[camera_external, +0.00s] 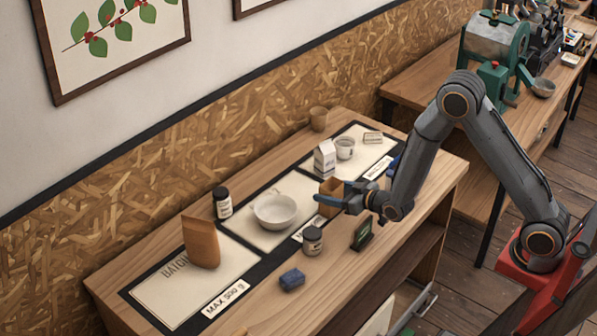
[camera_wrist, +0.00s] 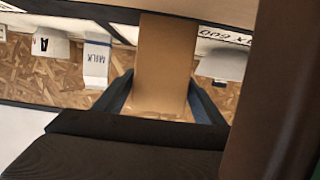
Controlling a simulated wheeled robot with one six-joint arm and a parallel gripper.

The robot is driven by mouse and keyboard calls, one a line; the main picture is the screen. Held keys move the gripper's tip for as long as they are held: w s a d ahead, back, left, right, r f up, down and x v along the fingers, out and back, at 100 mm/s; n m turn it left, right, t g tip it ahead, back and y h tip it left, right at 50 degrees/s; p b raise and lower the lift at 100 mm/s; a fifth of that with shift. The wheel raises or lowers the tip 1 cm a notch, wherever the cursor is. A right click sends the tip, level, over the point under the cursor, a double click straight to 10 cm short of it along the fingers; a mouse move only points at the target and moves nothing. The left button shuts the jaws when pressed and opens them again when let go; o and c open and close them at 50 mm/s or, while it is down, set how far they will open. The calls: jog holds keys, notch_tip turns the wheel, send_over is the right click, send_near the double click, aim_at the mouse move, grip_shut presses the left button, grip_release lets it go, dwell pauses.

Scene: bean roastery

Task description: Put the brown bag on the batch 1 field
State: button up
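My gripper (camera_external: 331,193) is over the middle of the table, its two fingers at the sides of a tan-brown bag (camera_external: 329,208). In the wrist view the bag (camera_wrist: 165,60) fills the gap between the fingers, which appear to press on it. I cannot tell whether its base touches the table. A taller orange-brown bag (camera_external: 202,243) stands upright on the left field (camera_external: 165,292). That field has partly covered, unclear lettering and a "MAX 500 g" label. The middle field (camera_external: 290,188) and right field (camera_external: 360,133) lie beyond. I cannot read which is batch 1.
A white bowl (camera_external: 275,211) sits on the middle field. A milk carton (camera_external: 325,160) and a cup (camera_external: 345,148) stand on the right field.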

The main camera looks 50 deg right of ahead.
jog(key=c, duration=0.8)
jog(key=shift+r, duration=0.1)
notch_tip(320, 180, up, 18)
jog(key=b, duration=0.2)
jog(key=shift+b, duration=0.35)
